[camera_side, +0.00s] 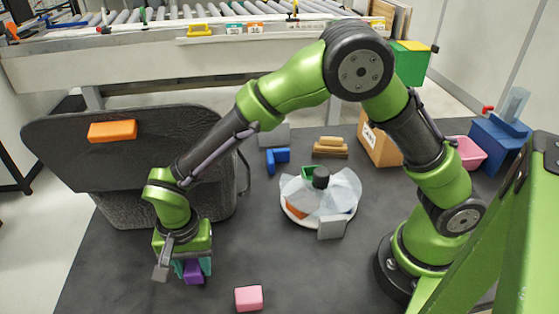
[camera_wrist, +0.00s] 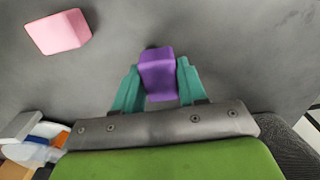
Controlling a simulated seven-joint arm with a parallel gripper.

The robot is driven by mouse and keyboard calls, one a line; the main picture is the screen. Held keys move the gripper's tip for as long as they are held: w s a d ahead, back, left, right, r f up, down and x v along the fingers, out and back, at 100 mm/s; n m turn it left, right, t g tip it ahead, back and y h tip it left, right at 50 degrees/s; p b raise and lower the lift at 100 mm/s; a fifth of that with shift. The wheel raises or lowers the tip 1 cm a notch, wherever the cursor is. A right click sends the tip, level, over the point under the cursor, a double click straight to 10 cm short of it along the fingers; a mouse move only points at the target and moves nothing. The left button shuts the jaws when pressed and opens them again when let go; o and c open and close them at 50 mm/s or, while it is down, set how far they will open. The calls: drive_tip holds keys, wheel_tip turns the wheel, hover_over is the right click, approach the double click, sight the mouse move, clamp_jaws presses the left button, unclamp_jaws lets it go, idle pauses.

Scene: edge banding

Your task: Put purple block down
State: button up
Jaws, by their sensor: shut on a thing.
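The purple block (camera_side: 194,272) is in the jaws of my gripper (camera_side: 192,268) at the lower left of the side view. In the wrist view the purple block (camera_wrist: 158,74) sits between the two teal fingers of my gripper (camera_wrist: 158,82), which are shut on it. The block is low over the dark grey table (camera_side: 330,270). I cannot tell whether its underside touches the surface.
A pink block (camera_side: 248,298) lies on the table right of my gripper. A round clear-lidded container (camera_side: 325,195) stands mid-table. The table between is clear.

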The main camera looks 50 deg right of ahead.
sight(193, 265)
drive_tip(key=shift+f, duration=1.15)
drive_tip(key=shift+f, duration=0.2)
drive_tip(key=o, duration=1.1)
drive_tip(key=shift+c, duration=0.2)
drive_tip(key=shift+r, duration=0.15)
wheel_tip(193, 265, up, 12)
drive_tip(key=shift+r, duration=0.1)
